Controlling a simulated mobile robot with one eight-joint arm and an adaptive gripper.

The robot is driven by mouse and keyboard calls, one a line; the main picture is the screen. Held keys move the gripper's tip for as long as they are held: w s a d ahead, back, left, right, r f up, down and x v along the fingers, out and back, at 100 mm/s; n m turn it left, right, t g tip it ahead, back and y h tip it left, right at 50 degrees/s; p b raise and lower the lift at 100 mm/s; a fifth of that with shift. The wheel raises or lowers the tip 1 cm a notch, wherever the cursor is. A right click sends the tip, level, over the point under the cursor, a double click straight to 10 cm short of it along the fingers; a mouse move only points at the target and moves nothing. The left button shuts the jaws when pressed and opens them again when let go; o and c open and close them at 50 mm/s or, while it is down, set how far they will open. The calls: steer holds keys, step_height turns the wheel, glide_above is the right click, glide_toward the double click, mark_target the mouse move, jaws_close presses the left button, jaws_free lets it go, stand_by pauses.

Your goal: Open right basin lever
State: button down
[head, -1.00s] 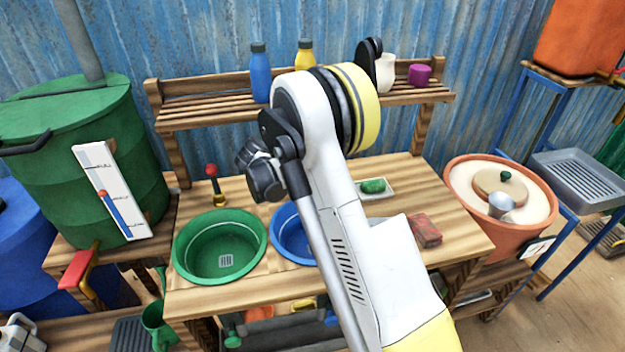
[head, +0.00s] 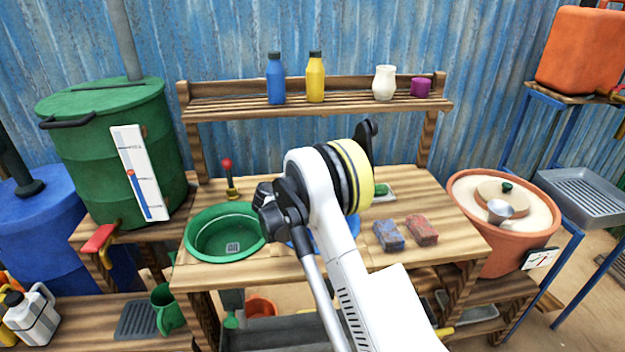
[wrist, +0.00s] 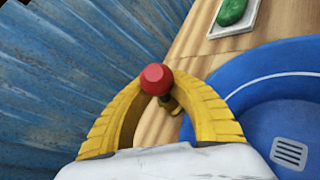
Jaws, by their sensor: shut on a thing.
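In the wrist view, the right basin lever shows as a round red knob (wrist: 156,78) on a short brass stem (wrist: 172,103). It stands at the back of the counter beside the blue basin (wrist: 262,115). My gripper (wrist: 158,84) has its yellow fingers curved around the knob, one on each side, shut on it. In the head view, my arm hides this lever and my gripper. Only part of the blue basin (head: 345,235) shows there. The other lever, with a red knob (head: 227,164), stands upright behind the green basin (head: 190,240).
A slatted shelf (head: 230,105) behind the counter holds a blue bottle (head: 276,80), a yellow bottle (head: 315,78), a white vase (head: 384,83) and a purple cup (head: 421,88). A green soap (wrist: 232,12) lies on a dish. Two sponges (head: 389,236) lie right of the basin.

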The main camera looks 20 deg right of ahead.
stand_by(0.3)
steer(key=c, duration=1.1)
jaws_free()
steer(key=shift+o, duration=0.2)
steer(key=v, duration=1.2)
steer(key=shift+d+r, duration=0.1)
